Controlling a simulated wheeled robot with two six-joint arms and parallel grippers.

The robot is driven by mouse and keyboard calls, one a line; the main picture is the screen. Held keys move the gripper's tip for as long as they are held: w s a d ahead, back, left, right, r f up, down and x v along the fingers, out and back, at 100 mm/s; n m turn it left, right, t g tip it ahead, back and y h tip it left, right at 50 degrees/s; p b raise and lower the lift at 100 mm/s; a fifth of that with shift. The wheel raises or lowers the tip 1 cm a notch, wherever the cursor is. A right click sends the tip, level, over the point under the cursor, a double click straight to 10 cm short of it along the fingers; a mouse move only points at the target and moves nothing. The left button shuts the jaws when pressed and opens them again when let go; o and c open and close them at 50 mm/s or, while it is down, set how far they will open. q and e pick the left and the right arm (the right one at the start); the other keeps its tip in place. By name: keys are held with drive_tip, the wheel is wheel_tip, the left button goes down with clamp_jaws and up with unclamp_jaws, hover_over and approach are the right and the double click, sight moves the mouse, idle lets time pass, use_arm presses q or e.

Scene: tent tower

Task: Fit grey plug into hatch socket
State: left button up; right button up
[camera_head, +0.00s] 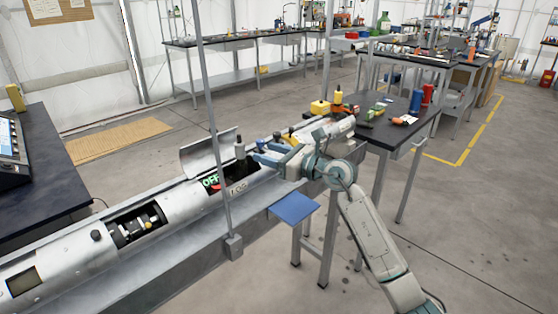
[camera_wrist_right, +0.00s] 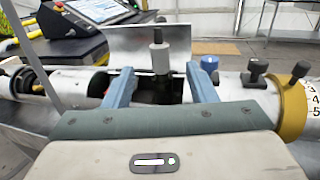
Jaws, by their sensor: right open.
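The grey plug (camera_head: 240,152) is a dark grey upright cylinder standing in the hatch opening of the long silver tube. My right gripper (camera_head: 258,152) is open at the hatch. In the wrist view its two blue fingers (camera_wrist_right: 160,75) stand apart, either side of the plug. My left gripper is out of view.
A thin upright post (camera_head: 213,120) rises in front of the tube. A second opening (camera_head: 137,226) with dark parts lies along the tube to the left. A yellow collar (camera_wrist_right: 292,107) and black knobs are to the right. A blue plate (camera_head: 293,208) juts out in front.

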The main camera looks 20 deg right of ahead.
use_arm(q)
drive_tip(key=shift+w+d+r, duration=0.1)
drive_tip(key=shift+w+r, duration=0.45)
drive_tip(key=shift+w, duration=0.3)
use_arm(e)
drive_tip(key=shift+v, duration=1.4)
drive_tip(key=shift+a, duration=0.1)
